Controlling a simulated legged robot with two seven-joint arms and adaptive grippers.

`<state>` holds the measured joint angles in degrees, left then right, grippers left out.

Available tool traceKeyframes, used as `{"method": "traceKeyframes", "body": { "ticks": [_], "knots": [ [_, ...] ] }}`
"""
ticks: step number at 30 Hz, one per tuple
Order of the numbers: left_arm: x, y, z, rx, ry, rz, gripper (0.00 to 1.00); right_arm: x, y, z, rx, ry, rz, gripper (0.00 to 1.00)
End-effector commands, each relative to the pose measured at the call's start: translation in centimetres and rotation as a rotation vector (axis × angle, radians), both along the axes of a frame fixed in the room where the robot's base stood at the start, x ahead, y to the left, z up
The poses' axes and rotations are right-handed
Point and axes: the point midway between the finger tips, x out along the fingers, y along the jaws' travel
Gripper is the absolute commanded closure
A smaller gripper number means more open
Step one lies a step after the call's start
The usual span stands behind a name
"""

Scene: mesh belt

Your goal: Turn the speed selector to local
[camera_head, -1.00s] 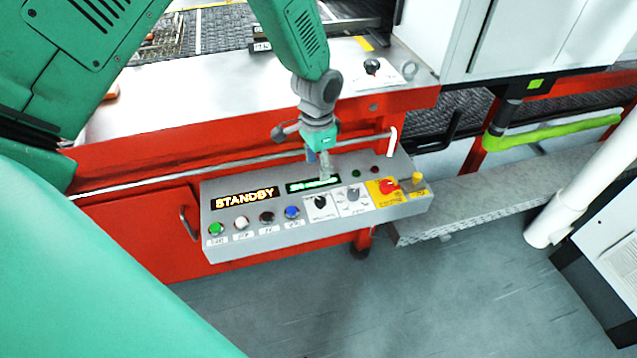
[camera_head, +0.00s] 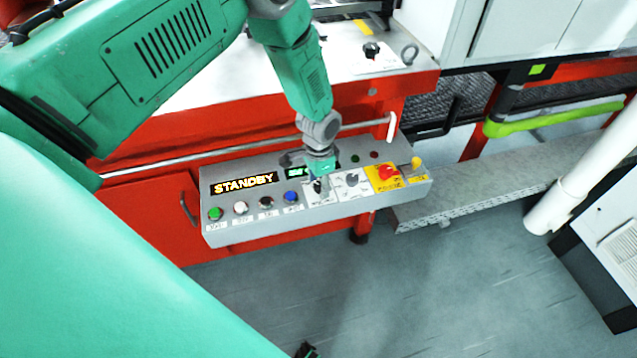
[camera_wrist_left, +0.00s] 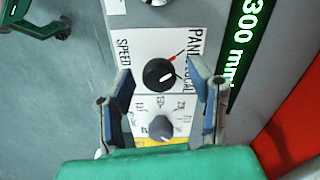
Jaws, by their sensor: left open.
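The speed selector is a black knob (camera_wrist_left: 160,75) on a white plate marked SPEED, PANEL and LOCAL in the left wrist view. A red mark lies beside it at the upper right; I cannot tell the setting surely. My left gripper (camera_wrist_left: 162,82) is open, its fingertips on either side of the black knob, with no clear contact. In the head view the left gripper (camera_head: 319,178) is over the control box (camera_head: 330,212) and largely hides the selector.
A grey knob (camera_wrist_left: 160,128) sits close to the selector. The box also bears a STANDBY display (camera_head: 243,184), several push buttons and a red emergency stop (camera_head: 387,173) on yellow. A rail (camera_head: 250,151) runs behind the box. Open floor (camera_head: 420,290) lies in front.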

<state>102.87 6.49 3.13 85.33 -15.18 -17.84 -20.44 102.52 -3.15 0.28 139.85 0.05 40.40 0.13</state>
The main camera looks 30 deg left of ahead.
Motion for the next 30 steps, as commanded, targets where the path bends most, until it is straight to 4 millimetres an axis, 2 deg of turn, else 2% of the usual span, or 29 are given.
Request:
{"method": "traceKeyframes", "body": {
  "ticks": [6, 7, 9, 11, 22, 30],
  "knots": [
    [-0.02, 0.17, -0.13, -0.002, 0.0, 0.001, 0.52, 0.0, -0.02, 0.01, 0.0, 0.0, 0.0, 0.6],
    [-0.02, 0.18, -0.14, -0.002, 0.0, 0.001, 0.56, 0.0, -0.02, 0.01, 0.0, 0.0, 0.0, 0.6],
    [-0.03, 0.2, -0.14, -0.002, 0.0, 0.001, 0.8, 0.0, -0.02, 0.01, 0.0, 0.0, 0.0, 0.6],
    [-0.04, 0.2, -0.15, -0.003, 0.001, 0.001, 1.0, 0.0, -0.02, 0.01, 0.0, 0.0, 0.0, 0.6],
    [-0.15, 0.35, -0.25, 0.0, 0.004, -0.031, 1.0, 0.0, -0.01, -0.11, 0.0, 0.0, 0.0, 0.6],
    [-0.24, 0.39, -0.32, -0.001, 0.006, -0.183, 1.0, 0.0, -0.02, -0.53, 0.0, 0.0, 0.0, 0.6]
  ]
}}
